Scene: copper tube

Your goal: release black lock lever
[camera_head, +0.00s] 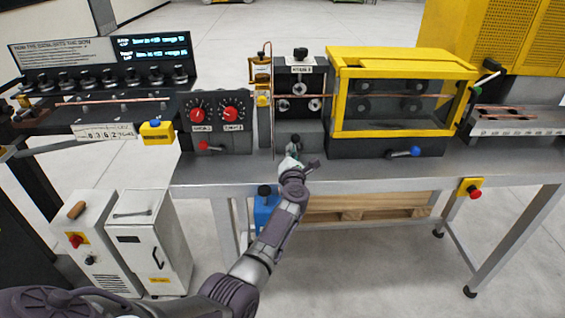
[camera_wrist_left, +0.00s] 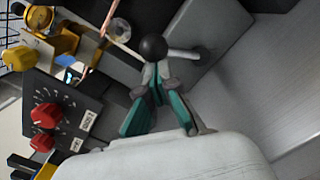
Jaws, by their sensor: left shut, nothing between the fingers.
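The black lock lever shows in the left wrist view as a round black knob (camera_wrist_left: 153,48) on a pale metal shaft that runs right to a grey block. In the head view the small dark knob (camera_head: 295,139) is low on the front of the middle grey station. My left gripper (camera_head: 291,161) is in front of that station, just below the knob. In the left wrist view its teal-sided fingers (camera_wrist_left: 157,82) are shut and empty, with their tips close to the knob; I cannot tell whether they touch it. My right gripper is not in view.
A control box with two red dials (camera_head: 215,115) stands left of the station. A yellow-framed enclosure (camera_head: 400,60) with a blue-ended lever (camera_head: 415,152) stands to the right. A thin copper tube (camera_head: 130,100) runs across the machines. The grey table front (camera_head: 400,170) is clear.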

